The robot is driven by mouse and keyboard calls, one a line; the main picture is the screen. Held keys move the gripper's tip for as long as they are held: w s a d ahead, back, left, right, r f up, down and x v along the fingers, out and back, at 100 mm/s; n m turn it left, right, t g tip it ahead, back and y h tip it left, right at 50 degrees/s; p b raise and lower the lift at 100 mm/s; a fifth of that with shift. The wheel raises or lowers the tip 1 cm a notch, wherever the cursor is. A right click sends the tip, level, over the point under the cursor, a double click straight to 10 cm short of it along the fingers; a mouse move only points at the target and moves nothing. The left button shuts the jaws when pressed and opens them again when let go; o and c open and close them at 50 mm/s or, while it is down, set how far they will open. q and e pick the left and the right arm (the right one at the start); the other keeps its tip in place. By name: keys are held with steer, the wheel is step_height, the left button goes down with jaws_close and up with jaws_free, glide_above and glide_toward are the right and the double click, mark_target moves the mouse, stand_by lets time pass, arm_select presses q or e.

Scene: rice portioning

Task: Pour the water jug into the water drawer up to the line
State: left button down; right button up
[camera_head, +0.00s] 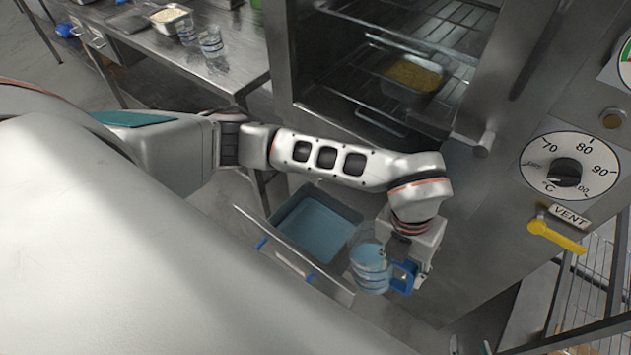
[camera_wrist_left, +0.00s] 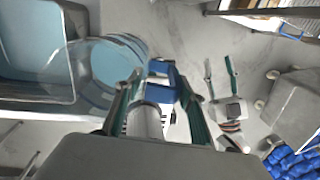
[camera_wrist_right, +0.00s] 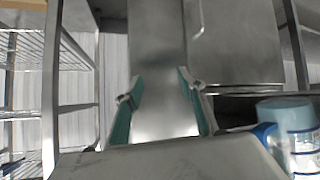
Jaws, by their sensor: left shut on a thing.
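The clear water jug (camera_head: 370,268) with blue bands and a blue handle (camera_head: 404,277) is held by my left gripper (camera_head: 412,270), which is shut on the handle. Blue water shows inside the jug, also in the left wrist view (camera_wrist_left: 118,62). The jug is beside the right end of the open water drawer (camera_head: 262,222), its lip close to the drawer's edge. A blue basin of water (camera_head: 318,222) lies in the drawer. I see no stream, and the fill line cannot be made out. My right gripper (camera_wrist_right: 155,90) is open and empty, with the jug to its right.
The oven (camera_head: 330,60) stands open above the drawer with a yellow food tray (camera_head: 412,76) on a rack. A temperature dial (camera_head: 565,172) and yellow vent lever (camera_head: 556,236) are at right. A steel table (camera_head: 240,62) with containers is at back left.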

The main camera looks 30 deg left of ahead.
arm_select(q)
steer(key=a+r+h+b, duration=0.1)
steer(key=a+r+h, duration=0.5)
steer(key=r, duration=0.3)
steer(key=shift+w+a+r+g+h, duration=0.2)
steer(key=shift+w+r+g+h, duration=0.1)
steer(key=shift+r, duration=0.1)
arm_select(e)
steer(key=shift+w+a+f, duration=0.1)
steer(key=shift+a+f, duration=0.05)
steer(key=shift+a, duration=0.15)
arm_select(q)
steer(key=shift+a+b, duration=0.15)
steer(key=shift+b, duration=0.3)
arm_select(e)
steer(key=shift+d+f, duration=0.1)
steer(key=shift+f, duration=0.25)
arm_select(q)
steer(key=shift+a+h+b, duration=0.2)
steer(key=shift+h+b, duration=0.3)
steer(key=shift+b, duration=0.05)
arm_select(e)
steer(key=shift+f, duration=0.35)
